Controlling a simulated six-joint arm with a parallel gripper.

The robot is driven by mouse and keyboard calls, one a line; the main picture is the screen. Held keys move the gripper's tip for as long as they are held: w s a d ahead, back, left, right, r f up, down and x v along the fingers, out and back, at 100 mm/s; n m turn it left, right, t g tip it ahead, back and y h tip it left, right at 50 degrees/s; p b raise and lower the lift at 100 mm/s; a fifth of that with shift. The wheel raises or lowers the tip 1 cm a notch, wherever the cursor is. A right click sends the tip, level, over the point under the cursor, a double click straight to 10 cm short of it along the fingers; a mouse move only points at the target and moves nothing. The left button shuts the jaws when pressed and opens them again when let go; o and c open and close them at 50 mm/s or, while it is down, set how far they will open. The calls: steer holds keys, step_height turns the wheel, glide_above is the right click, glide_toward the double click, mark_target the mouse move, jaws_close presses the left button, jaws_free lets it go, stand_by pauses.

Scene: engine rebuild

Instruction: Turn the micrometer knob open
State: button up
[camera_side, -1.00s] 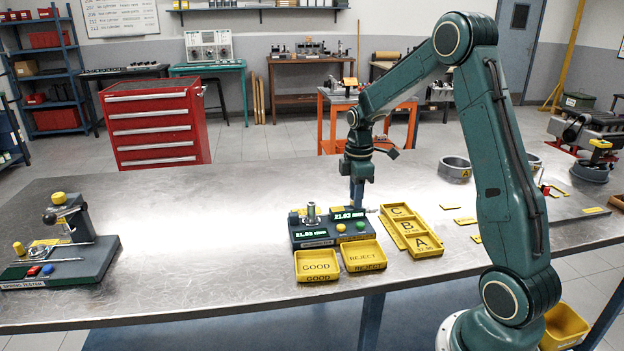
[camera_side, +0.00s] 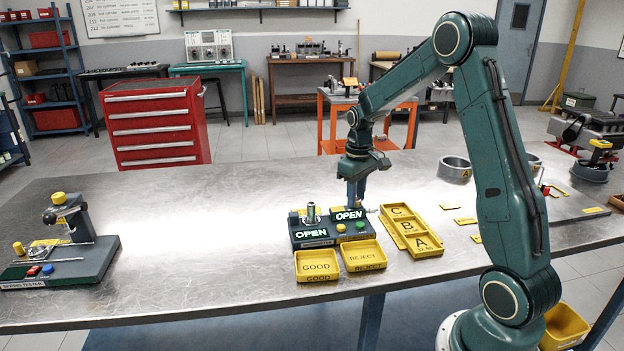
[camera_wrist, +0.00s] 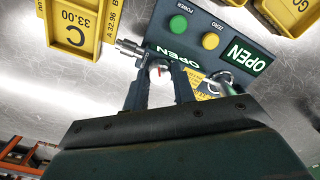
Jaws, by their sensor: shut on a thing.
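The micrometer station (camera_side: 318,240) is a dark box on the bench with two displays that read OPEN. A metal cylinder stands upright on it at the left. My gripper (camera_side: 355,203) is lowered at its right rear. In the wrist view my gripper (camera_wrist: 158,76) has its two fingers around the micrometer knob (camera_wrist: 160,68), shut on it; the fingers partly hide the knob. The metal micrometer barrel (camera_wrist: 129,47) shows beside the fingers. A green POWER button (camera_wrist: 178,23) and a yellow ZERO button (camera_wrist: 210,41) are on the box.
Yellow GOOD (camera_side: 318,280) and REJECT (camera_side: 365,268) trays stand in front of the station. A yellow C-B-A tray (camera_side: 427,252) lies close at its right. A spring tester (camera_side: 70,265) is at the far left, with clear bench between.

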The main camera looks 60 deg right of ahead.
steer(key=m, duration=0.6)
steer(key=shift+m, duration=0.3)
steer(key=m, duration=0.5)
steer(key=shift+m, duration=0.3)
steer(key=o, duration=1)
step_height(320, 180, up, 14)
stand_by(0.5)
